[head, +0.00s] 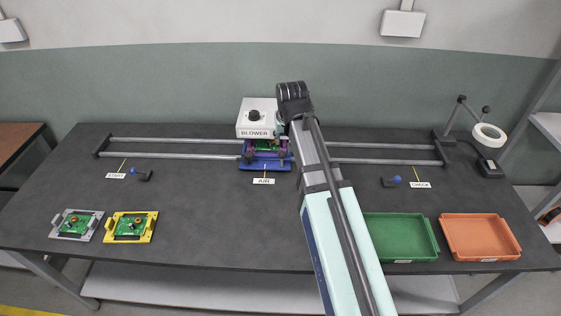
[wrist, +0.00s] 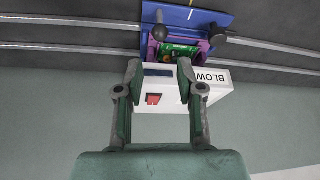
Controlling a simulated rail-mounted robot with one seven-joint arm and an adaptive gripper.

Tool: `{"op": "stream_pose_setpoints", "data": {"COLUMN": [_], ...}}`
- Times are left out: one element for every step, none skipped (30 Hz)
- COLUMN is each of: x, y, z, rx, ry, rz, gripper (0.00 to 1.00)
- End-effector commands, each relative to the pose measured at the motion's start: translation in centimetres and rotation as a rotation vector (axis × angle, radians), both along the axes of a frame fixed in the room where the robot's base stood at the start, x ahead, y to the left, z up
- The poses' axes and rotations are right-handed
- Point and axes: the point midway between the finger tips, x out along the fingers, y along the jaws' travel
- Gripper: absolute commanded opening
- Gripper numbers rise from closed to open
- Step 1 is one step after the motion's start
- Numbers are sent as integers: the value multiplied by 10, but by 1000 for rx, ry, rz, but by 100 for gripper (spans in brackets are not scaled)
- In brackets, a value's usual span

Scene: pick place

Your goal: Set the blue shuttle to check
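The blue shuttle (head: 259,164) is on the two rails at the AIR label (head: 264,181), in front of the white blower (head: 256,116). It carries a purple holder (wrist: 204,49) with a green circuit board (wrist: 178,49), and dark knobs stand on it. The shuttle also shows at the top of the wrist view (wrist: 200,20). My gripper (wrist: 159,72) is open with a clear gap between its fingers. It hangs over the blower and the shuttle's back side; whether it touches either I cannot tell. The CHECK label (head: 420,185) lies at the right.
The START label (head: 116,176) is at the left. Grey (head: 56,220) and yellow (head: 152,230) board holders lie front left. Green (head: 432,240) and orange (head: 515,243) trays sit front right. A ring lamp (head: 477,134) stands back right.

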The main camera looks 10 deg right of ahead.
Motion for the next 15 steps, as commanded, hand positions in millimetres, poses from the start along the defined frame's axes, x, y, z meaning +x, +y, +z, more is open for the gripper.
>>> {"op": "stream_pose_setpoints", "data": {"x": [2,3,4,6,7,9,11,13,15,17,19,21,23,26,28], "y": [0,0,0,0,0,0,-1,-1,-1,-1,-1,-1,-1,-1,-1], "z": [-3,-6,-9,-12,-15,-21,-25,-29,-35,-39,-44,-50,-55,-59,-65], "rx": [1,1,1,1,0,0,0,0,0,0,0,0,0,0,0], "ry": [3,3,3,3,4,5,5,5,6,6,5,6,6,5,6], "rz": [-2,-1,-1,-1,0,0,0,0,0,0,1,1,1,1,1], "gripper": [38,38,38,38,38,38,38,38,38,38,38,38,38,38,38]}}
